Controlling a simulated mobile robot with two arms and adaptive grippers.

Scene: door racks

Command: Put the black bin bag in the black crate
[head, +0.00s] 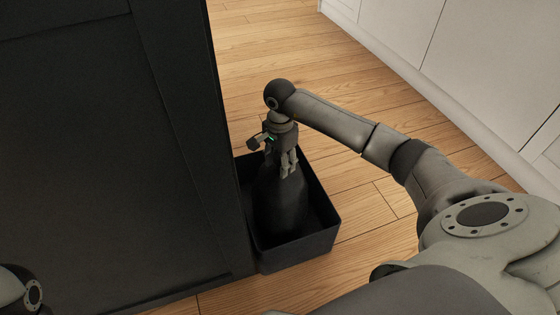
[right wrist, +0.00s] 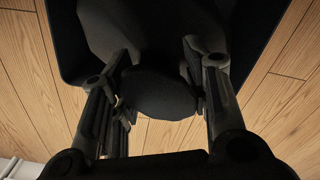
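The black bin bag (head: 280,208) stands upright inside the black crate (head: 298,254), which is on the floor beside a tall dark panel. My right gripper (head: 287,168) points down over the crate, at the top of the bag. In the right wrist view, the fingers of the right gripper (right wrist: 157,52) close in from both sides around the neck of the bag (right wrist: 160,95), below its rounded top. A dark wall of the crate (right wrist: 262,35) shows behind. The bag's base is hard to make out against the dark crate. My left gripper is out of view.
The tall dark panel (head: 100,160) fills the left side and stands close against the crate's left side. The wooden floor (head: 385,195) is clear to the right of the crate. White cabinets (head: 480,65) line the upper right.

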